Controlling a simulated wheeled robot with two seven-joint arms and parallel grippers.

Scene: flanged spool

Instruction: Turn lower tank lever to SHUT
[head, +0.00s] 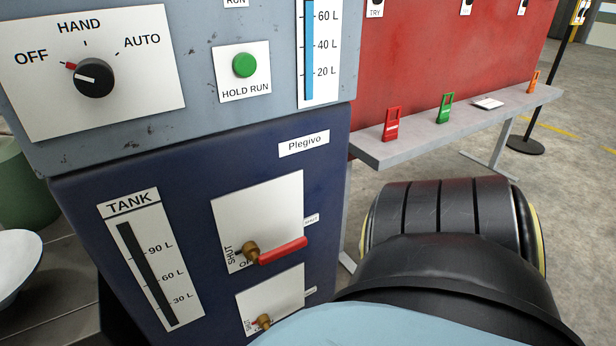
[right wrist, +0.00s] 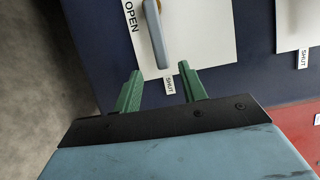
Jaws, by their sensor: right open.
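The lower tank lever shows in the head view as a brass hub (head: 264,321) on a white plate (head: 283,281); my right arm hides the rest. In the right wrist view its blue-grey handle (right wrist: 157,42) runs down the picture, with OPEN lettered on the plate beside it and a SHUT tag (right wrist: 170,85) at the plate's edge. My right gripper (right wrist: 160,72) is open, its green fingers apart, with the handle's end just ahead of the gap. Contact is not visible. My left gripper is not in view.
The upper lever (head: 283,251) has a red handle pointing right, above the lower plate. A TANK gauge (head: 151,262) is on the blue panel's left. A grey shelf (head: 430,143) with red and green tags stands right, before a red board (head: 440,50).

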